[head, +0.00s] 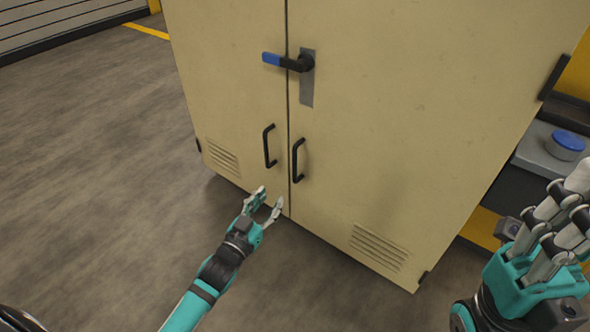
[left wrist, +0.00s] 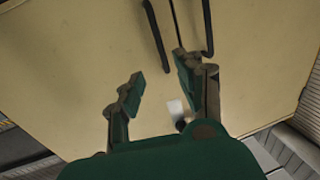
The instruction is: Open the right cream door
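The right cream door (head: 400,110) is closed beside the left cream door (head: 225,80), with a thin seam between them. The right door has a black upright handle (head: 297,160) near the seam. A black lever with a blue grip (head: 271,58) sits higher, on a grey plate, pointing left. My left gripper (head: 272,196) is open and empty, just below and in front of the two handles.
The left door's handle (head: 269,146) stands close beside the right one. A dark bench with a blue-topped round object (head: 567,143) is right of the cabinet. The grey floor (head: 100,180) on the left is clear.

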